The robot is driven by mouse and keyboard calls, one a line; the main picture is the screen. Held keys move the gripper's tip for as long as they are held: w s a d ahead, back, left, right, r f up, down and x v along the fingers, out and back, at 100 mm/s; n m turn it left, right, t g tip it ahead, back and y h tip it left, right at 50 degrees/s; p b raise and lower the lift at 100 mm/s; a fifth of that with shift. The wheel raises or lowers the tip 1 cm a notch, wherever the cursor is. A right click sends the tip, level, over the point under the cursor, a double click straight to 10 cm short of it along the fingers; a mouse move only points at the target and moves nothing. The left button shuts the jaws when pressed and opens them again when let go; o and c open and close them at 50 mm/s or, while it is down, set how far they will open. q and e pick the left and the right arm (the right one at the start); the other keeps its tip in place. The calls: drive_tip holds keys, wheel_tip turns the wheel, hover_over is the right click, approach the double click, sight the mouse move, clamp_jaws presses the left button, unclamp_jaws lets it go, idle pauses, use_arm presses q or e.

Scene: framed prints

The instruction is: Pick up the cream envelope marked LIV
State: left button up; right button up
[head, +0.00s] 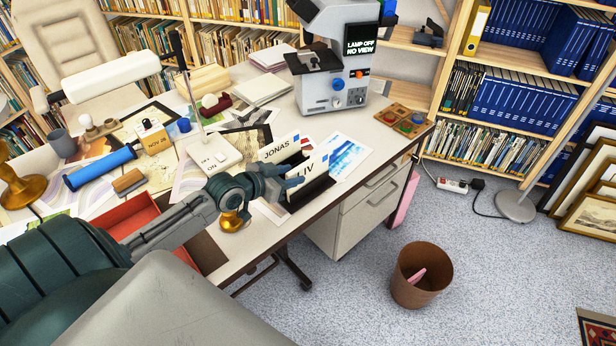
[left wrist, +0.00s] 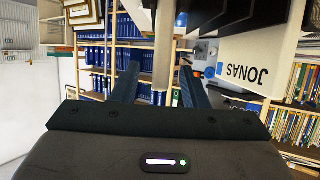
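The cream envelope marked LIV (head: 316,160) stands upright in a dark holder (head: 312,194) near the desk's front edge. Its lettering is partly covered by my gripper. The envelope marked JONAS (head: 281,149) stands just behind it; it also shows at the right in the left wrist view (left wrist: 250,62). My left gripper (head: 292,182) is at the left side of the LIV envelope, fingers pointing toward it. In the left wrist view its fingers (left wrist: 160,75) stand apart. A pale upright strip lies in line with the gap; I cannot tell whether it is the envelope's edge. My right gripper is not seen.
The desk is crowded: a white switch box (head: 213,152), a blue roller (head: 100,168), a red tray (head: 130,216) and a microscope (head: 335,90). A brass-coloured object (head: 232,221) lies below my gripper. A brown bin (head: 420,275) stands on open floor.

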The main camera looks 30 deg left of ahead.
sight(301, 172)
use_arm(q)
drive_tip(key=shift+x, duration=2.25)
